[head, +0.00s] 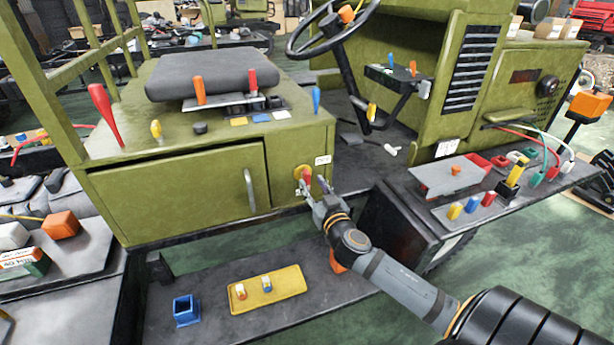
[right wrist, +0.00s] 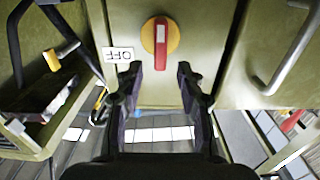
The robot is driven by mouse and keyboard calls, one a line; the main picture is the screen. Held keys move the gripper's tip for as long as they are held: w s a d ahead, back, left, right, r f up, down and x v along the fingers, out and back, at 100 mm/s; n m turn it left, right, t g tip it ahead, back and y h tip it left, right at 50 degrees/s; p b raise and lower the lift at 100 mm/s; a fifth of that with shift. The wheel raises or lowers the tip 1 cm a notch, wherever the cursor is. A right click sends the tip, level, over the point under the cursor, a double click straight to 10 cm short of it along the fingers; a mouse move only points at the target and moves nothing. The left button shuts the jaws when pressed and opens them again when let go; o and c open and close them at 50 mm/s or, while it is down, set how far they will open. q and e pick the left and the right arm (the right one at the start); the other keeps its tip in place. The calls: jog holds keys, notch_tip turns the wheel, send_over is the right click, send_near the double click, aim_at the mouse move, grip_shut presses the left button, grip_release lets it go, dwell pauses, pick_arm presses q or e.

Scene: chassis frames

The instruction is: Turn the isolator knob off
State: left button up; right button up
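The isolator knob is a red handle (right wrist: 161,45) on a round yellow disc (right wrist: 147,34), on the olive front panel below the seat. In the head view its yellow disc (head: 299,170) shows just beyond my gripper. In the right wrist view the handle lies lengthwise, in line with my fingers. An "OFF" label (right wrist: 118,54) beside the disc appears upside down there; the label (head: 322,160) also shows in the head view. My right gripper (right wrist: 160,73) is open, its fingertips either side of the handle's near end, with a gap on both sides. My left gripper is not in view.
A metal door handle (head: 250,189) is on the panel left of the knob. A black side shelf (head: 470,212) with coloured parts and cables is at right. A lower step holds a yellow tray (head: 285,292) and a blue box (head: 186,311). The steering wheel (head: 328,30) stands above.

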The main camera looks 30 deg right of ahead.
aim_at(308, 178)
jog(key=p+x, duration=0.1)
jog(key=x, duration=0.4)
jog(key=shift+w, duration=0.2)
grip_shut()
